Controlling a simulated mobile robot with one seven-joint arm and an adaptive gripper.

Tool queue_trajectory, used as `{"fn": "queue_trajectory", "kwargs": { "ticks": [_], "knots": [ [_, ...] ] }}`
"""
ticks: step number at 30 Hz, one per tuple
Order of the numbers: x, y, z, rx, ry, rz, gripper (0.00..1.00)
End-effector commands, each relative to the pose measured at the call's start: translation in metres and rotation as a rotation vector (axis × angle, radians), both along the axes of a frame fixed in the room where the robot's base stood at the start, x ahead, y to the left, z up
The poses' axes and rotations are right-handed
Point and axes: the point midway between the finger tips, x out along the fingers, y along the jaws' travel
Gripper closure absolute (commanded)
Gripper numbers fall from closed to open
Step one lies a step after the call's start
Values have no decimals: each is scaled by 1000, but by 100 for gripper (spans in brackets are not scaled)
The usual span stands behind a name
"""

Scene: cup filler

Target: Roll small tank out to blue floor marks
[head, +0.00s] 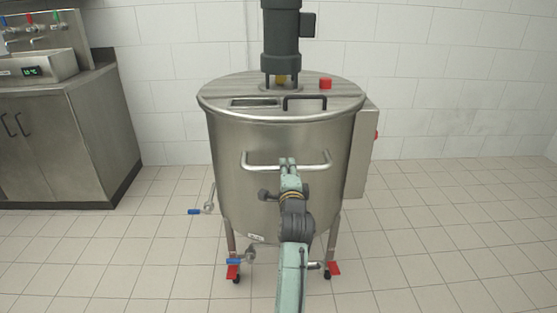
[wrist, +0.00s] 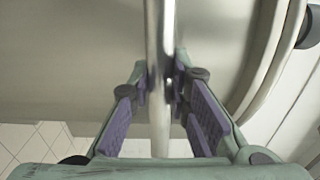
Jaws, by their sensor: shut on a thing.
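The small tank (head: 270,135) is a round steel vessel with a lid, a dark motor on top and legs on casters with red pedals. It stands upright in the middle of the head view. A horizontal bar handle (head: 255,167) crosses its front side. My gripper (head: 288,161) is at the middle of this handle. In the wrist view the handle (wrist: 160,60) runs between the two purple-padded fingers, and my gripper (wrist: 161,88) is shut on it. The tank wall fills the space behind. No blue floor marks show in either view.
A steel counter (head: 70,130) with taps stands at the left, apart from the tank. Blue-handled valves (head: 195,211) stick out at the tank's left and lower front. A box (head: 361,155) is on its right side. Tiled floor (head: 430,220) is clear at the right.

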Motion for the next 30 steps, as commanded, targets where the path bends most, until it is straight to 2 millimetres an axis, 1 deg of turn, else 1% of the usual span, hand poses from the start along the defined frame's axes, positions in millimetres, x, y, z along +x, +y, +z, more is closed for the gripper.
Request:
{"fn": "queue_trajectory", "kwargs": {
  "ticks": [15, 30],
  "knots": [
    [0, -1, 0, 0, 1, 1, 100],
    [-44, -1, 0, 0, 3, 1, 100]
  ]
}}
